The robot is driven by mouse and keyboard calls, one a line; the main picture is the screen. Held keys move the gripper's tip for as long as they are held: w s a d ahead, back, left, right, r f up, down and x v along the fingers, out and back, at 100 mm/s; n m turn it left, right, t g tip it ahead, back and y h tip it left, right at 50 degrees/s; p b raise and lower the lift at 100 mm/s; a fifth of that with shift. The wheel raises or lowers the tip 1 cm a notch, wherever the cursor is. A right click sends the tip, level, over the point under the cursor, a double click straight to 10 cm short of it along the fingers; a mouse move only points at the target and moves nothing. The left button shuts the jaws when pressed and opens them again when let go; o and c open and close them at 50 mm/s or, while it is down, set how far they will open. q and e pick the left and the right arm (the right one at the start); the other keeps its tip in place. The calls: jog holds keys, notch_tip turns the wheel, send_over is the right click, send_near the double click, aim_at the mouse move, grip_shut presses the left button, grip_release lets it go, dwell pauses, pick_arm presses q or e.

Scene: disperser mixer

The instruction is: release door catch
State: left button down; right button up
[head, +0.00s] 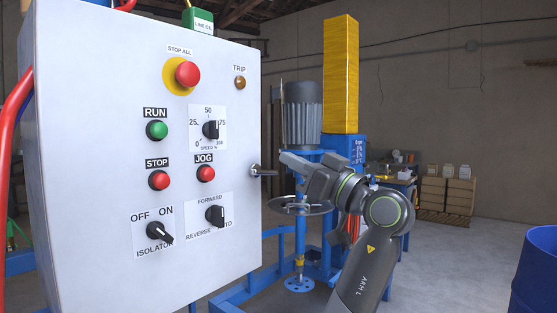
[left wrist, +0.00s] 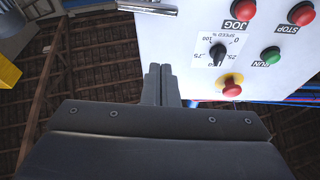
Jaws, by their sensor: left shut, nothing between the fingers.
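The door catch (head: 262,171) is a small metal lever on the right edge of the white control cabinet's door (head: 110,100). In the head view it points right, roughly level. In the left wrist view the catch (left wrist: 148,8) is a silver bar at the top edge, partly cut off. My left gripper (head: 284,158) is to the right of the catch and a little higher in the head view, its fingertips pointing left. In the left wrist view its fingers (left wrist: 161,85) are shut and empty, apart from the catch. My right gripper is not in view.
The door carries a red stop button (head: 187,74), a speed knob (head: 210,130) and an isolator knob (head: 159,232). Behind my left arm stands the mixer with its grey motor (head: 302,115) and yellow column cover (head: 341,75). A blue drum (head: 535,275) is at the right.

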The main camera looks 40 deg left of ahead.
pick_arm(q)
jog(key=v, duration=0.3)
jog(key=shift+s+d, duration=0.1)
jog(key=shift+d, duration=0.25)
